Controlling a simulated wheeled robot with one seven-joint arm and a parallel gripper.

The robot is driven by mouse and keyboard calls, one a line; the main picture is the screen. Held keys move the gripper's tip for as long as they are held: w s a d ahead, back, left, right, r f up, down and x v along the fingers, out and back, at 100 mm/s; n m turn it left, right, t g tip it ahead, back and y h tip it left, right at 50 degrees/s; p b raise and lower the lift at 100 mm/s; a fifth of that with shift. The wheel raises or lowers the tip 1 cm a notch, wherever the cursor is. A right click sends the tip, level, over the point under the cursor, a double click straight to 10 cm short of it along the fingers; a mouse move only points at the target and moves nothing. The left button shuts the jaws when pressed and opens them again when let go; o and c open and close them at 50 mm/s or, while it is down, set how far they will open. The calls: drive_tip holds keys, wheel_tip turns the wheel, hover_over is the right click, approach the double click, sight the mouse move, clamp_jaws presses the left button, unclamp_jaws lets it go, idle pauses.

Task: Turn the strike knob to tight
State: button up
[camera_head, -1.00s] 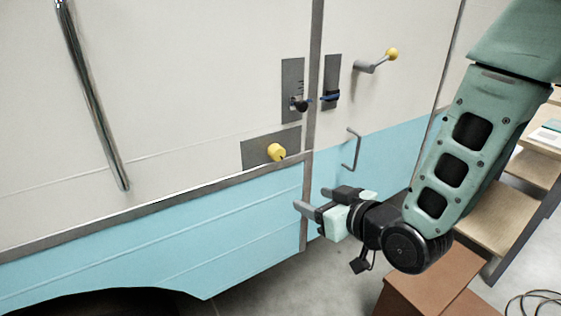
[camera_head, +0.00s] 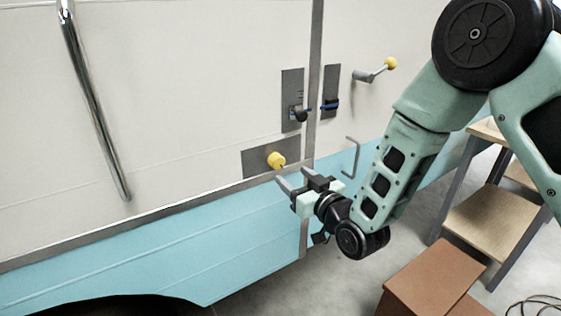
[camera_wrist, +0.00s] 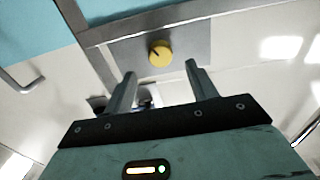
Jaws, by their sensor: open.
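The yellow round knob (camera_head: 276,160) sits on a grey plate (camera_head: 256,163) on the camper wall, left of the door seam; I take it to be the strike knob. In the wrist view the knob (camera_wrist: 160,53) shows a dark pointer mark on its face, ahead of and between my fingertips. My gripper (camera_head: 291,178) is open and empty, just below and right of the knob, apart from it. A dark latch knob (camera_head: 299,114) stands on an upright grey plate with small marks above. A dark blue latch (camera_head: 331,103) is on the plate right of the seam.
A crank handle with a yellow ball (camera_head: 390,63) sticks out at upper right. A grey grab handle (camera_head: 354,158) is right of the seam. A chrome rail (camera_head: 95,110) runs down the left wall. A brown box (camera_head: 435,277) and wooden steps (camera_head: 485,215) stand at right.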

sight(280, 164)
drive_tip(key=p+x, duration=0.1)
drive_tip(key=x, duration=0.6)
drive_tip(key=shift+a, duration=0.1)
drive_tip(key=c, duration=1)
